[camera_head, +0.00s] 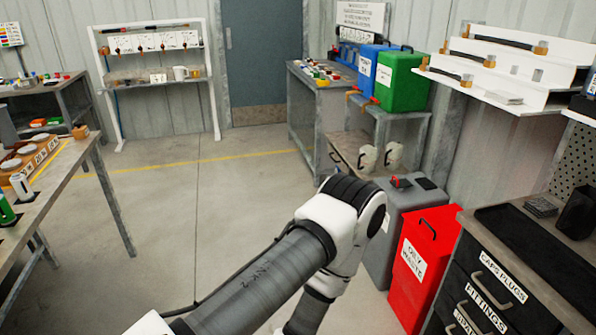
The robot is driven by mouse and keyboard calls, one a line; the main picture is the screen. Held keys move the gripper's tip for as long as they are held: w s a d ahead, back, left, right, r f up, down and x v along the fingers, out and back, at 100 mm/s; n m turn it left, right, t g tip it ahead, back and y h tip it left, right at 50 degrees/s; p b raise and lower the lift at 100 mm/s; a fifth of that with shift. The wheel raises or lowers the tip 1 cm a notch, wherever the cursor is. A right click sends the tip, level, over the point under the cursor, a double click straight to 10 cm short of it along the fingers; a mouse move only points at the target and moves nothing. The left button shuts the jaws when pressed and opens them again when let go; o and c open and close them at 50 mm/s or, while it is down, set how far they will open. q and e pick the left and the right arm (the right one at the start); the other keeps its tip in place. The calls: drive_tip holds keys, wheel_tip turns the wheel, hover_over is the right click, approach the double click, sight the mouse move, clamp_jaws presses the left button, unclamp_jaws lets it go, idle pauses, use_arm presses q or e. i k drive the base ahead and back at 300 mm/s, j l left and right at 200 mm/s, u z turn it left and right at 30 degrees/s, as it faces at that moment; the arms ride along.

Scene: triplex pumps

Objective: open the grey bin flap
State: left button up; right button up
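The grey bin (409,218) stands on the floor right of centre, left of the red bin. Its top carries a small red part (401,182) and a dark flat patch (427,184). I cannot tell which part is the flap or whether it is open. One of my arms rises from the bottom edge, bends at a white and black joint just left of the bin, and goes down out of the frame. The arm covers part of the bin's left side. Neither gripper shows.
A red bin (424,262) labelled oily waste stands between the grey bin and a dark drawer cabinet (490,290). Behind, a stand (398,115) holds blue (366,68) and green (402,80) containers. A workbench (65,165) is at left. The middle floor is clear.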

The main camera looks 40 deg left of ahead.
sight(404, 183)
drive_tip(key=u, duration=0.75)
drive_tip(key=i+j+z, duration=0.35)
drive_tip(key=i+j, duration=0.2)
drive_tip(key=i+j+z, duration=0.3)
drive_tip(key=i+j, duration=0.15)
drive_tip(key=j, duration=0.2)
drive_tip(key=i+j+z, duration=0.15)
drive_tip(key=j, duration=0.2)
drive_tip(key=i+j+z, duration=0.2)
drive_tip(key=j, duration=0.2)
drive_tip(key=i+j+z, duration=0.15)
drive_tip(key=j, duration=0.3)
